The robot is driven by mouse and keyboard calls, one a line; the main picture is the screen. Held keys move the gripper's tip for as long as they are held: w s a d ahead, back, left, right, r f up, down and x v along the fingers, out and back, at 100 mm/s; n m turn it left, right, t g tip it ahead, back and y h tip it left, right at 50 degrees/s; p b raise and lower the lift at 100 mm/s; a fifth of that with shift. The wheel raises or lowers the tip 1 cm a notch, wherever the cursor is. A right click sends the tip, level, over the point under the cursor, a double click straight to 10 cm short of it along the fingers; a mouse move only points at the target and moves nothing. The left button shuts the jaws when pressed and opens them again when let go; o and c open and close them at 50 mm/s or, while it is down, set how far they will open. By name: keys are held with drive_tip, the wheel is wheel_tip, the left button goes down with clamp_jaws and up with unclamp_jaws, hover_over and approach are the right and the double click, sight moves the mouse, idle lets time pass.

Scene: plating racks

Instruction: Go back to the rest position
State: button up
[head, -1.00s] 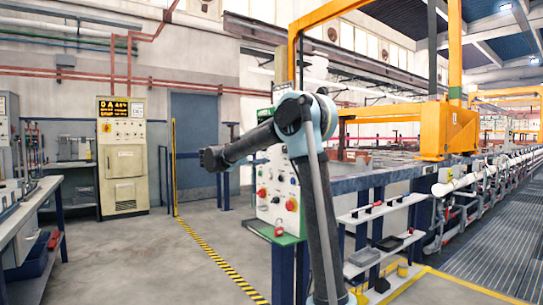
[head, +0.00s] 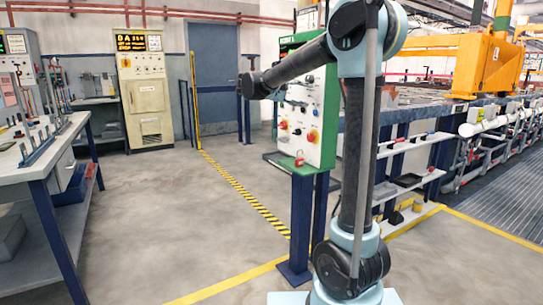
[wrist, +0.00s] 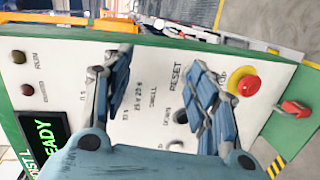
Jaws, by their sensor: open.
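My gripper (wrist: 158,62) shows in the wrist view with its two blue-grey fingers spread apart and nothing between them. It is in front of a white control panel (wrist: 145,105) with a green edge, and covers part of its face. I cannot tell the gap to the panel. A red button on a yellow ring (wrist: 244,83) and a red switch or lock (wrist: 294,108) are to the right of the fingers. A green READY display (wrist: 40,138) is at lower left. In the head view the panel (head: 316,135) stands behind my arm; I cannot make out the fingers there.
A workbench (head: 40,165) stands at left, a beige cabinet (head: 146,100) and a blue door (head: 214,75) at the back. Yellow-black floor tape (head: 245,195) runs towards the panel's post (head: 301,225). A plating line with shelves (head: 410,185) is at right. The floor at centre left is clear.

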drive_tip(key=s+d+f+m+g+y, duration=0.1)
drive_tip(key=s+d+f+g+y, duration=0.15)
drive_tip(key=s+d+f, duration=0.5)
drive_tip(key=s+d+f+g+y, duration=0.1)
drive_tip(key=s+d+f+y, duration=0.35)
drive_tip(key=s+f, duration=0.6)
drive_tip(key=s+a+f+m+y, duration=0.1)
drive_tip(key=s+a+f+y, duration=0.2)
drive_tip(key=s+f, duration=0.7)
drive_tip(key=s+a+f+m+y, duration=0.1)
drive_tip(key=s+a+f+y, duration=0.2)
drive_tip(key=s+f, duration=0.7)
drive_tip(key=s+g+y, duration=0.1)
drive_tip(key=s, duration=0.1)
drive_tip(key=shift+s+a+m+y, duration=0.15)
drive_tip(key=shift+s+m+y, duration=0.15)
drive_tip(key=shift+m, duration=0.1)
